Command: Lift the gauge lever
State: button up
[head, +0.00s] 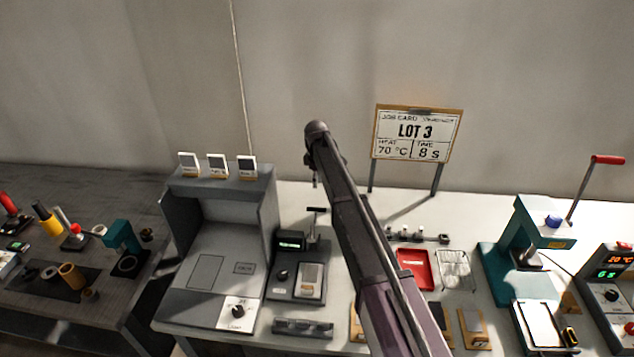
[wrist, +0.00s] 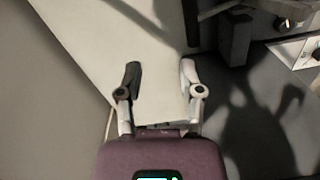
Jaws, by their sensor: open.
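The gauge (head: 298,266) stands on the white bench left of my arm in the head view. It is a dark unit with a small green-lit display, a knob and a pale plate. A dark post with a short crossbar, which looks like the gauge lever (head: 317,211), rises at its back right. My gripper (wrist: 160,82) is open and empty in the wrist view, its two fingers apart over a pale surface. In the head view my arm hides most of the gripper. I cannot tell its exact distance from the lever.
A grey booth (head: 216,250) stands close left of the gauge. Right of my arm are a red tray (head: 414,268), a wire rack (head: 455,268) and a teal press (head: 500,270) with a red-handled lever. A job card (head: 416,134) stands behind. A dark post (wrist: 235,38) shows in the wrist view.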

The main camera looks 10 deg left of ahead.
jog(key=shift+w+a+r+p, duration=0.1)
jog(key=shift+w+r+p, duration=0.75)
jog(key=shift+w+r, duration=0.1)
dwell(0.3)
jog(key=s+d+f+m+b, duration=0.2)
jog(key=s+d+m, duration=1.4)
jog(key=s+d, duration=1.9)
jog(key=shift+s+d+m, duration=0.2)
jog(key=shift+s+m, duration=0.05)
jog(key=shift+m, duration=0.15)
